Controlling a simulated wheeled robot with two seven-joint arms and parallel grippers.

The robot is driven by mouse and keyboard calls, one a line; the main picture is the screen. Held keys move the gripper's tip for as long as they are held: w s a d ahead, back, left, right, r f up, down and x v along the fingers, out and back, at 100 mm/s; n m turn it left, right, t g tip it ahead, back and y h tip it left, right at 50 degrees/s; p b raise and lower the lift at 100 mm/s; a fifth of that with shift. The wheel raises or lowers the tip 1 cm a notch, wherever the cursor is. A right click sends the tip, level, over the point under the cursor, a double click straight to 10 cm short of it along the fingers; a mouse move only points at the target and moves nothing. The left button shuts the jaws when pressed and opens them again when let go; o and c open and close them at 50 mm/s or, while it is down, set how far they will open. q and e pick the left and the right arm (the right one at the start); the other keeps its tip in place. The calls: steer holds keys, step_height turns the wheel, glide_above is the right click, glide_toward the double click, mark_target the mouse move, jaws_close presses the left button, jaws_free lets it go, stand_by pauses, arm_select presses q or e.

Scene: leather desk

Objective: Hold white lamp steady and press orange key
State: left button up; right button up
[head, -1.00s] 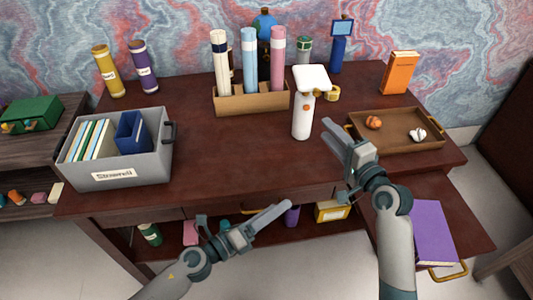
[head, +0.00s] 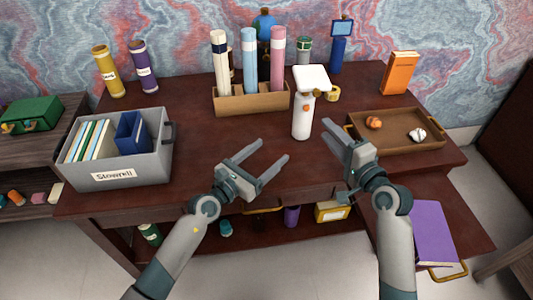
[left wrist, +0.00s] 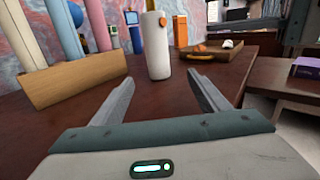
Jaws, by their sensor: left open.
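The white lamp (head: 302,118) stands upright on the desk, with a flat square white head (head: 311,78). Its orange key (head: 306,107) is a small round spot on the front of the body. The lamp (left wrist: 157,50) and its orange key (left wrist: 162,21) also show in the left wrist view, straight ahead beyond the fingers. My left gripper (head: 269,157) is open and empty over the desk's front part, short of the lamp and apart from it. My right gripper (head: 336,146) is to the right of the lamp and in front of it, apart from it; its fingers look spread, with nothing between them.
A brown tray (head: 398,148) with two small objects lies right of the lamp. A wooden holder (head: 252,102) with tall tubes stands behind left. A grey bin (head: 160,160) is at the left. An orange box (head: 399,73) stands at the back right. The desk's middle left is clear.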

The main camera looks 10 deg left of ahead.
mark_target(296, 128)
arm_select(q)
steer(key=shift+w+f, duration=0.1)
steer(key=shift+w, duration=0.2)
steer(key=shift+a, duration=0.1)
steer(key=x, duration=1.7)
steer(key=shift+w, duration=0.25)
steer(key=shift+c, duration=0.4)
steer(key=c, duration=1.4)
arm_select(e)
steer(key=shift+c, duration=0.3)
jaws_close()
